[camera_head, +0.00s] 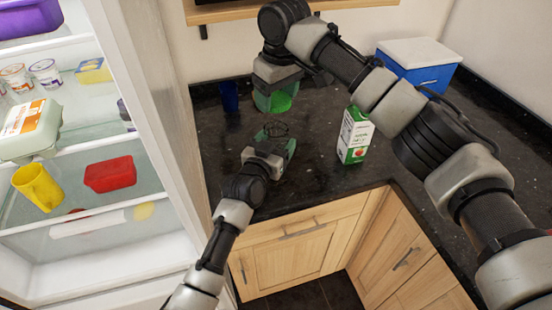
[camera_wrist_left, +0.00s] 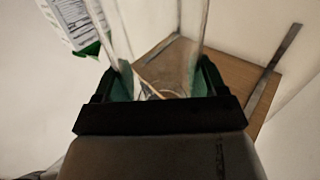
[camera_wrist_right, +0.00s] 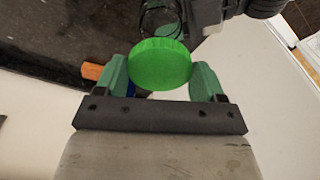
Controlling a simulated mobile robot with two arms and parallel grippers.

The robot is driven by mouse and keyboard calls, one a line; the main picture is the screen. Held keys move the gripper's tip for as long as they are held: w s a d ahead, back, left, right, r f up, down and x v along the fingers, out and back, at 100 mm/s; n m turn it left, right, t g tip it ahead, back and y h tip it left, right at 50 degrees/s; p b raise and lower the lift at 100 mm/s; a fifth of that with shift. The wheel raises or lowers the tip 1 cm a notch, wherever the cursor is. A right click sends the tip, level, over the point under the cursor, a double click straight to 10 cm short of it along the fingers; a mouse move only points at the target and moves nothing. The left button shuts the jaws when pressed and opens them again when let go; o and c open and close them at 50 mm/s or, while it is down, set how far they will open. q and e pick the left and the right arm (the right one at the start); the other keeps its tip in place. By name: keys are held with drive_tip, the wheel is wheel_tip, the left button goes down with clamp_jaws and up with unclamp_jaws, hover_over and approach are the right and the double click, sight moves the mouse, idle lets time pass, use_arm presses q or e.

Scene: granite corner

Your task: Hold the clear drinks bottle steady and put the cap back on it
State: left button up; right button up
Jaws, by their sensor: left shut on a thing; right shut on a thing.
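The clear drinks bottle (camera_head: 277,130) is on the dark counter in the head view, with its see-through wall also in the left wrist view (camera_wrist_left: 150,35). My left gripper (camera_head: 278,147) is shut on the bottle, a finger on each side. My right gripper (camera_head: 275,98) is above and beyond the bottle, shut on the bright green cap (camera_wrist_right: 160,63), which shows between its fingers in the right wrist view. The cap is apart from the bottle; a round dark-edged outline, likely the bottle's mouth (camera_wrist_right: 160,20), shows past it. The bottle's base is partly hidden by my left gripper.
A green-and-white carton (camera_head: 355,136) stands right of the bottle. A blue cup (camera_head: 229,97) is at the back left, and a blue box with a white lid (camera_head: 418,62) at the back right. The open fridge (camera_head: 75,145) borders the left side. Counter between bottle and carton is clear.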

drive_tip(key=shift+f, duration=2.45)
drive_tip(key=shift+f, duration=0.9)
drive_tip(key=shift+f, duration=0.25)
drive_tip(key=shift+f, duration=0.1)
